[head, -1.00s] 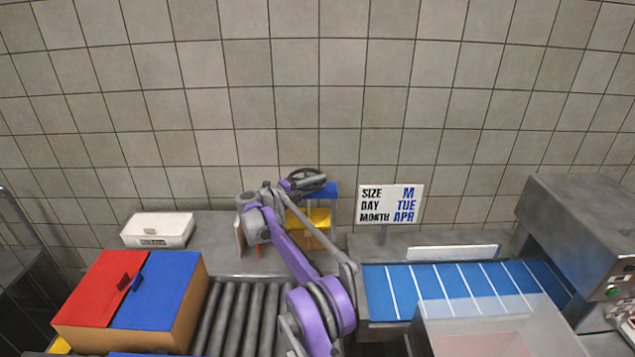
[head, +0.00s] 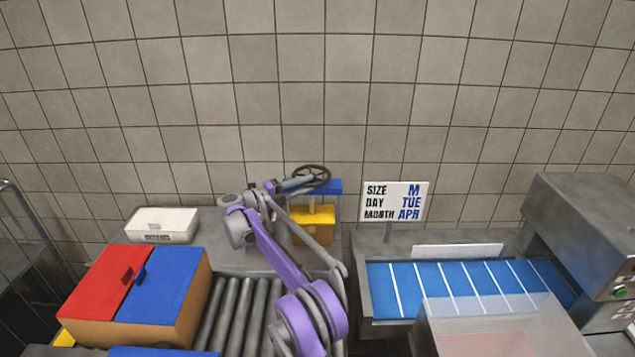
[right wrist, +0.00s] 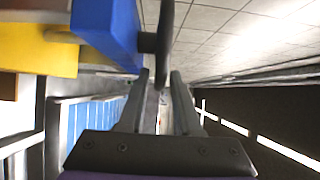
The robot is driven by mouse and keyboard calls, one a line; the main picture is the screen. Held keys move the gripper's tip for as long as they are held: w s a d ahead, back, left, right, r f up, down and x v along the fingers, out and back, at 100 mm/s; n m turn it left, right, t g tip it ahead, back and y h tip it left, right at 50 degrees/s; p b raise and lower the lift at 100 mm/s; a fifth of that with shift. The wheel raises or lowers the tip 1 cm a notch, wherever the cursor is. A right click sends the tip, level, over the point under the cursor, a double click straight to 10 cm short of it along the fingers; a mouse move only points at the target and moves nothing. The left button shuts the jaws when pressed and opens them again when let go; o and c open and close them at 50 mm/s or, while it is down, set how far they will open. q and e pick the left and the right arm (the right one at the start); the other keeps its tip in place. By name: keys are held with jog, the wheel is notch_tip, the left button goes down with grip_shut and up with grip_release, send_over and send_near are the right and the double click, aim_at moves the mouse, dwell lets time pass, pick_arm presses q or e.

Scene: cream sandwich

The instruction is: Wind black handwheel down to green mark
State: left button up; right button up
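The black handwheel (head: 311,174) sits on top of the blue block (head: 329,187) of a small press, above its yellow block (head: 318,214). My right gripper (head: 302,184) reaches in from the left, at the wheel's near left rim. In the right wrist view the handwheel (right wrist: 165,38) shows edge-on, joined by a dark hub to the blue block (right wrist: 105,28). The gripper (right wrist: 163,75) is open there, and the wheel's near rim lies between its fingertips, with gaps visible. The green mark does not show in any view. My left gripper is not in view.
A sign (head: 394,202) reading M, TUE, APR stands right of the press. A blue conveyor (head: 470,288) lies at the right. A box with red and blue lids (head: 165,285) sits at the left beside a roller track (head: 238,310). A white box (head: 162,225) stands behind.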

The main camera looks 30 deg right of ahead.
jog(key=shift+a, duration=2.25)
jog(key=shift+a, duration=0.1)
